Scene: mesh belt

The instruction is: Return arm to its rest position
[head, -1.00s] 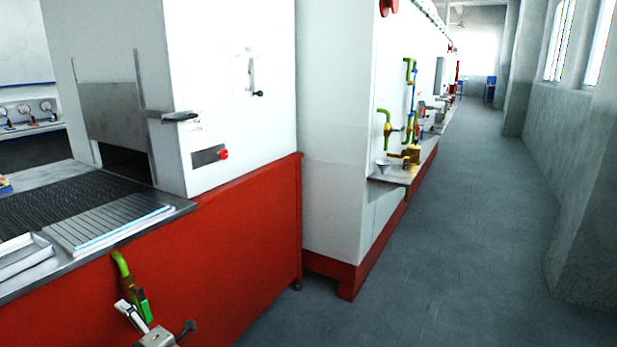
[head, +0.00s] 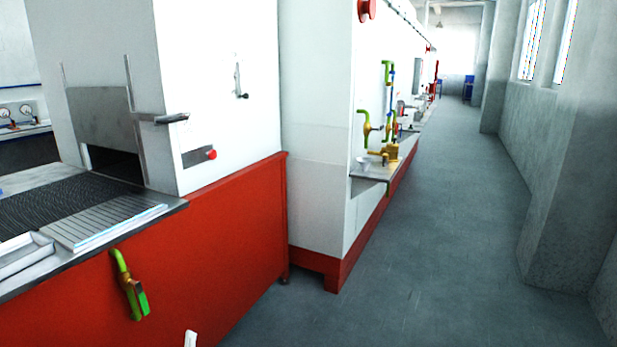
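Neither of my grippers can be made out in the head view. A small white piece (head: 190,339) pokes up at the bottom edge, in front of the red machine base. It appears to be part of my own arm, but which part or which arm I cannot tell. The rest of it is below the picture. Nothing is seen held.
The mesh belt (head: 70,205) leads into the white machine (head: 215,90) on a red base (head: 215,245). Metal trays (head: 25,257) lie at its near edge. A green-handled valve (head: 128,284) juts from the base. The grey aisle floor (head: 440,255) at right is clear.

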